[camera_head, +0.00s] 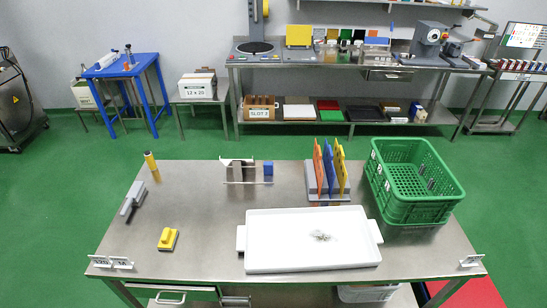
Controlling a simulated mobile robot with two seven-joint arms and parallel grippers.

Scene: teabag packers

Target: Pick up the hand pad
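A small yellow block with a raised grip and a dark lower edge (168,239) lies on the steel table (200,210) at the front left; it looks like the hand pad. Nothing touches it. A grey handled tool (133,200) lies near the table's left edge. Neither of my grippers shows in the head view.
A white tray (262,262) with a small pile of dark bits lies at the front middle. A rack with orange, blue and yellow boards (329,168), a green crate (414,212), and a yellow upright cylinder (151,163) stand farther back. The table's left middle is clear.

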